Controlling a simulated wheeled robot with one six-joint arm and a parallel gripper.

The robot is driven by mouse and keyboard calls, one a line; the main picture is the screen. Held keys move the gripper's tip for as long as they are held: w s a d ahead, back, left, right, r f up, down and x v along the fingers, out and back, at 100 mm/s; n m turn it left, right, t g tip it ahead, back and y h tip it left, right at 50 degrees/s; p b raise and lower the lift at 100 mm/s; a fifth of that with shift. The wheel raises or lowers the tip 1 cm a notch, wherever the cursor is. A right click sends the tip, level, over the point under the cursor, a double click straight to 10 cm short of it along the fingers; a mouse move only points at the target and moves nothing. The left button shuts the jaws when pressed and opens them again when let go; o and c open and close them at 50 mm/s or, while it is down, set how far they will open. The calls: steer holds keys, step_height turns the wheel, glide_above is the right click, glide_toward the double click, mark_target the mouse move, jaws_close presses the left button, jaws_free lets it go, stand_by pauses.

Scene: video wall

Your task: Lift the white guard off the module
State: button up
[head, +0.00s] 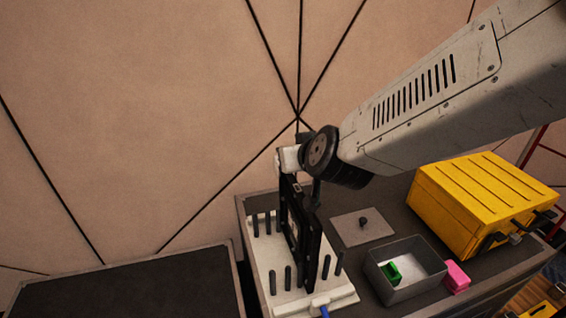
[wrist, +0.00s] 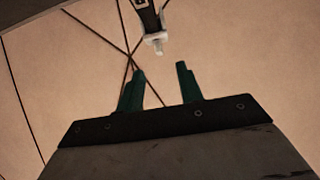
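The black module (head: 312,235) stands upright in a white rack (head: 262,262) with several dark pegs. In the wrist view a dark slotted strip of the module (wrist: 146,14) comes in from the top edge, with a small white piece, apparently the guard (wrist: 154,42), at its end. My gripper (wrist: 160,69) has two green fingers, apart, with nothing between them. The white piece is beyond the fingertips and not touched in that view. In the head view a pale piece shows above the module, beside my dark wrist joint; I cannot tell whether it is the guard. My fingers are hidden there.
Right of the rack are a grey plate with a dark knob (head: 362,228), a grey bin (head: 404,287) holding a green block (head: 390,273), a pink block (head: 457,277) and a yellow case (head: 480,200). The left dark tabletop (head: 130,285) is clear.

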steer(key=shift+w+a+f, duration=0.3)
steer(key=shift+w+a, duration=0.05)
steer(key=shift+w, duration=0.15)
steer(key=shift+d+x, duration=0.2)
steer(key=shift+x, duration=3.35)
steer(key=shift+w+r, duration=0.1)
steer(key=shift+w, duration=0.05)
jaws_close()
